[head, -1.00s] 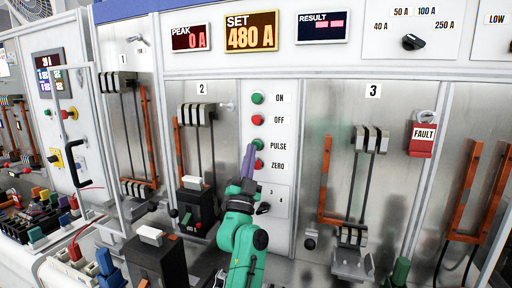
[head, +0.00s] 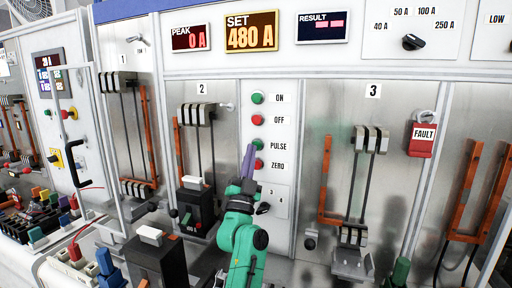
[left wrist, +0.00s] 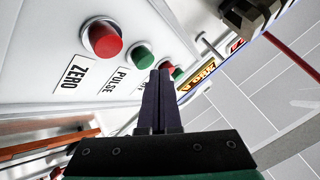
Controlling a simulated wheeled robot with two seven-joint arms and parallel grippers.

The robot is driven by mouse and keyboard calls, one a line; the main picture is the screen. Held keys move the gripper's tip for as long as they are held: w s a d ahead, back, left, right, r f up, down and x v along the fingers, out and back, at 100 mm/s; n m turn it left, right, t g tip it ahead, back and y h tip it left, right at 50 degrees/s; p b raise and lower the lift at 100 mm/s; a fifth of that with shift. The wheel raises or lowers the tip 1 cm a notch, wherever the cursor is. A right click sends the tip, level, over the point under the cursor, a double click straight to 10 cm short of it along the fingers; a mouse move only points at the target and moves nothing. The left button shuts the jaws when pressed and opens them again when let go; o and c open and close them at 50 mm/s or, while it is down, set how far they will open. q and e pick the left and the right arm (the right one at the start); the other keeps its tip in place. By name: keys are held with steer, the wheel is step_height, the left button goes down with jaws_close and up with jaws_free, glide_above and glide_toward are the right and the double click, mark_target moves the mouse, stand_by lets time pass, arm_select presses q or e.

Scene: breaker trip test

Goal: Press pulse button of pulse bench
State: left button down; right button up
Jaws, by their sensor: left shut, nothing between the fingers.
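The green pulse button (head: 258,144) sits on the light control strip beside its PULSE label, above the red ZERO button (head: 259,165). My left gripper (head: 249,150) is shut and empty, its dark purple fingertips just left of the pulse button in the head view. In the left wrist view the shut fingers (left wrist: 157,85) point toward the button column, and the green pulse button (left wrist: 142,56) shows just left of the tips. I cannot tell whether the tips touch it. My right gripper is out of view.
The green ON button (head: 257,98) and red OFF button (head: 257,120) are above. A small rotary knob (head: 263,209) lies below. The SET display (head: 251,31) reads 480 A and the PEAK display (head: 191,38) reads 0 A. A red FAULT tag (head: 422,138) hangs at right.

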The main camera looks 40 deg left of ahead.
arm_select(q)
steer(key=shift+w, duration=0.1)
steer(key=shift+w+a, duration=0.15)
steer(key=shift+w, duration=0.15)
steer(key=shift+w+a, duration=0.15)
steer(key=shift+w, duration=0.3)
stand_by(0.7)
steer(key=shift+s+d, duration=0.3)
steer(key=shift+s, duration=0.55)
steer(key=s, duration=0.1)
steer(key=s+d, duration=0.1)
steer(key=s, duration=0.1)
steer(key=s+p, duration=0.1)
steer(key=shift+s+d, duration=0.3)
steer(key=shift+s, duration=0.05)
